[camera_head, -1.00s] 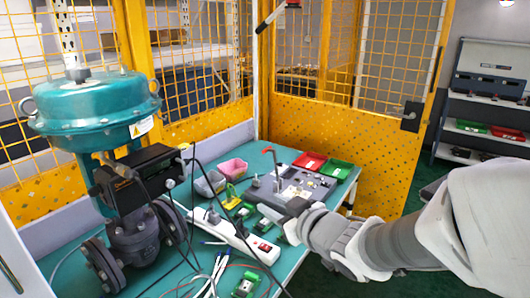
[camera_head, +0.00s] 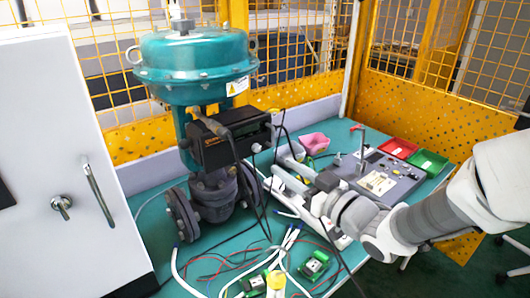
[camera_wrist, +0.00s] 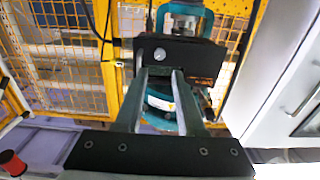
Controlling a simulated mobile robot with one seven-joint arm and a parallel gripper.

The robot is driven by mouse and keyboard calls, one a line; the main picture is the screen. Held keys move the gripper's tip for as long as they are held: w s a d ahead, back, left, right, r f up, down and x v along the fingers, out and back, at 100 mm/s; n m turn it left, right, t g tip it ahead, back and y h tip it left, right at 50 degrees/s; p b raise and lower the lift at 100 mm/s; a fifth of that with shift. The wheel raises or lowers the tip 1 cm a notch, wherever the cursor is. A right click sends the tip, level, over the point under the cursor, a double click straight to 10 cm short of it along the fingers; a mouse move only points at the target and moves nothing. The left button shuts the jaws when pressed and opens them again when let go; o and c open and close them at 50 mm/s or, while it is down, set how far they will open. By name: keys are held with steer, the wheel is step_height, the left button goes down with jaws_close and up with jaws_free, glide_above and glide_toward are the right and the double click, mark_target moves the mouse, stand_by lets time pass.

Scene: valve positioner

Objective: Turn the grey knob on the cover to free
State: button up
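The valve positioner is a black box (camera_head: 230,143) below the teal actuator (camera_head: 195,65). Its orange-lettered side faces the front. In the wrist view the black box (camera_wrist: 205,60) lies beyond my fingertips and carries a small pale round feature (camera_wrist: 160,55).
Black cables (camera_head: 255,150) hang around the box near my gripper. A white cabinet (camera_head: 70,170) with a handle stands at the left. A white power strip (camera_head: 290,190), a grey panel (camera_head: 385,180), and red (camera_head: 398,148) and green (camera_head: 427,163) trays lie on the teal table.

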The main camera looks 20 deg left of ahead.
mark_target(258, 149)
steer(key=x, duration=0.9)
jaws_close()
